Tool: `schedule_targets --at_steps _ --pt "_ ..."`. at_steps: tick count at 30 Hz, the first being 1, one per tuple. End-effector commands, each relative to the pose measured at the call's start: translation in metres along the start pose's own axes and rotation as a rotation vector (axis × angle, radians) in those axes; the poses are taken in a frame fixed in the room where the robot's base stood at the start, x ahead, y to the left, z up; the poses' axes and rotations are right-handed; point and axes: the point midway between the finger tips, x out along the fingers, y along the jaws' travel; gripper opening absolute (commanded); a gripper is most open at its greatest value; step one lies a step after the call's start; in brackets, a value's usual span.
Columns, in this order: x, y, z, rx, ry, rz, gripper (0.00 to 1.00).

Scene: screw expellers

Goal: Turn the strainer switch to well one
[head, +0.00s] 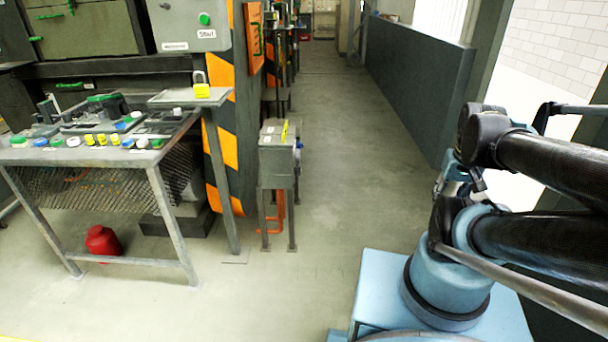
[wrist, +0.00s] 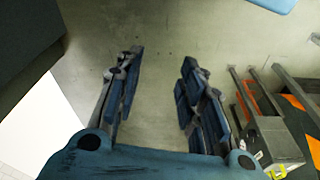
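I cannot tell for sure which control is the strainer switch, as the labels are too small to read. A small grey box on legs (head: 279,150) stands in the middle of the head view, with a yellow piece (head: 284,132) on top and a blue part (head: 299,147) on its right side. What looks like the same box (wrist: 274,142) is at the lower right of the wrist view. My gripper (wrist: 158,88) is open and empty, its two fingers wide apart over bare floor. It is well away from the box and the panels.
A control table (head: 152,158) with coloured buttons and levers stands at the left. A grey box labelled Start (head: 190,28) hangs above it. A red container (head: 102,241) sits on the floor beneath. A dark low wall (head: 420,85) lines the right. The aisle floor (head: 345,130) is clear.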

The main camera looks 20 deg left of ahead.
Motion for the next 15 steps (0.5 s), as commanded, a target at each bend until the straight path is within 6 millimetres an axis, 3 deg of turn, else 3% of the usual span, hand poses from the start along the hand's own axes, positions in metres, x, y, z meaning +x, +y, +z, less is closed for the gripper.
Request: schedule_targets --at_steps 2,5,15 --pt "-0.007 -0.001 0.006 0.001 0.010 -0.003 0.55" --pt "-0.012 -0.005 -0.001 0.009 0.007 -0.020 0.55" --pt "-0.042 -0.045 -0.064 0.069 -0.034 -0.163 0.55"
